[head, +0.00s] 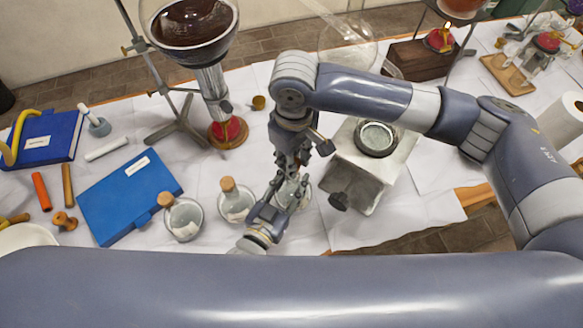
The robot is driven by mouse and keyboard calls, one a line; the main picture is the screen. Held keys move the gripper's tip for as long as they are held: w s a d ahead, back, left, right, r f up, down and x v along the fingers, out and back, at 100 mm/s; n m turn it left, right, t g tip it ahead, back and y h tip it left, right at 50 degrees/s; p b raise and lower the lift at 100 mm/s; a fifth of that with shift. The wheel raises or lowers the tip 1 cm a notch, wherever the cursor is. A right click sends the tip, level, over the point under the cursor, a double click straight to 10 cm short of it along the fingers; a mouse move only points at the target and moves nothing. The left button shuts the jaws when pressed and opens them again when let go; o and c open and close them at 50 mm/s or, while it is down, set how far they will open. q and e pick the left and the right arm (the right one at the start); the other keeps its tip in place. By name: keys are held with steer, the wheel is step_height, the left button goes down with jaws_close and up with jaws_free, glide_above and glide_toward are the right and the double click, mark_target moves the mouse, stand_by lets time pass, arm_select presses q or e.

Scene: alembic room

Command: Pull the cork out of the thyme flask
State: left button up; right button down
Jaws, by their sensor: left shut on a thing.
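Three small glass flasks stand in a row on the white cloth. The left flask (185,222) and the middle flask (237,207) each have a cork in the neck, the left cork (166,199) and the middle cork (228,184). The third flask (301,194) is partly hidden by my grippers, and its cork cannot be made out. The labels are too small to read. My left gripper (279,196) is shut on the third flask from the near side. My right gripper (289,166) points down just above this flask; its fingers are too crowded to read.
A blue book (125,200) lies left of the flasks. A stand with a large round flask (195,25) over a red burner (228,132) is behind. A pale block (385,165) with a round dish stands close on the right. The near table edge is close.

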arm_select(q)
steer(key=shift+s+a+f, duration=0.1)
steer(key=shift+s+f, duration=0.2)
steer(key=shift+f, duration=0.4)
arm_select(e)
steer(key=shift+r, duration=0.65)
arm_select(q)
steer(key=o, duration=1)
steer(key=shift+w+r, duration=0.1)
steer(key=shift+o, duration=0.2)
steer(key=shift+r, duration=0.1)
arm_select(e)
steer(key=shift+a, duration=0.1)
arm_select(q)
steer(key=v, duration=1.2)
arm_select(e)
step_height(320, 180, up, 4)
steer(key=p, duration=0.5)
arm_select(q)
step_height(320, 180, up, 6)
steer(key=shift+w+f, duration=0.1)
steer(key=shift+f, duration=0.1)
